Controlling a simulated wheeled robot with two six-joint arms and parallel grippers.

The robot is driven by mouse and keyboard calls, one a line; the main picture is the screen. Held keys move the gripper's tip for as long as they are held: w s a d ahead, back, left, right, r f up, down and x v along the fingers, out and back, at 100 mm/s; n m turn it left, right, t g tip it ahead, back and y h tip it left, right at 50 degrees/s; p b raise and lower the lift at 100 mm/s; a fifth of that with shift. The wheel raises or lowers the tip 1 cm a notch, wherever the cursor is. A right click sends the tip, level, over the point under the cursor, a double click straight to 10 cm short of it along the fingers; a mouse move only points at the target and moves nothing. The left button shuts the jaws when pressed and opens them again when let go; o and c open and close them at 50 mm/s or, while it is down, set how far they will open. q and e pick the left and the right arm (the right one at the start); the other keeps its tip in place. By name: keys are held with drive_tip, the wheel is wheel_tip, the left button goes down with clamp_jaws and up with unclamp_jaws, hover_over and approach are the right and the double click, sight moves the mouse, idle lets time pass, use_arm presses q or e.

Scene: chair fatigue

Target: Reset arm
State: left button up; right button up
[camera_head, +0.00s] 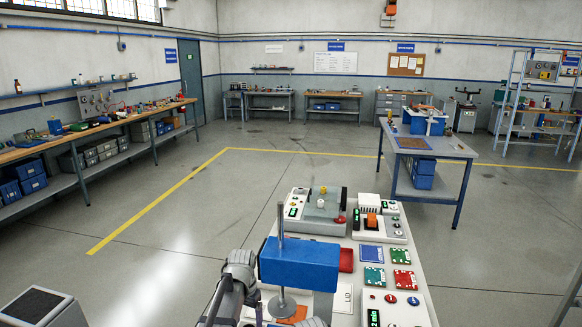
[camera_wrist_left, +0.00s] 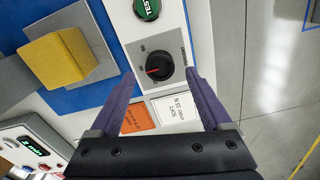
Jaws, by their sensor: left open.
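In the left wrist view my left gripper (camera_wrist_left: 160,73) is open, with its two purple fingers apart and nothing between them. Between and beyond the fingertips is a black dial with a red pointer (camera_wrist_left: 158,68) on a white panel. A green TEST button (camera_wrist_left: 147,9) sits above it. An orange card (camera_wrist_left: 138,117) and a white SOFT card (camera_wrist_left: 174,108) lie below the dial. A yellow block (camera_wrist_left: 58,57) on a grey plate is to the left. In the head view my grey left arm shows at the bottom, but its fingers cannot be made out. My right gripper does not show.
A blue block (camera_head: 299,263) on a metal post stands close in front of the head camera. The white bench (camera_head: 415,272) carries a grey device (camera_head: 318,210), a red tray (camera_head: 346,260) and coloured boards (camera_head: 403,280). A table (camera_head: 432,146) stands behind. Open floor (camera_head: 190,245) lies left.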

use_arm(q)
drive_tip(key=shift+f+b, duration=0.95)
drive_tip(key=shift+f, duration=0.5)
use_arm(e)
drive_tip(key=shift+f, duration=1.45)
use_arm(q)
drive_tip(key=shift+r, duration=0.15)
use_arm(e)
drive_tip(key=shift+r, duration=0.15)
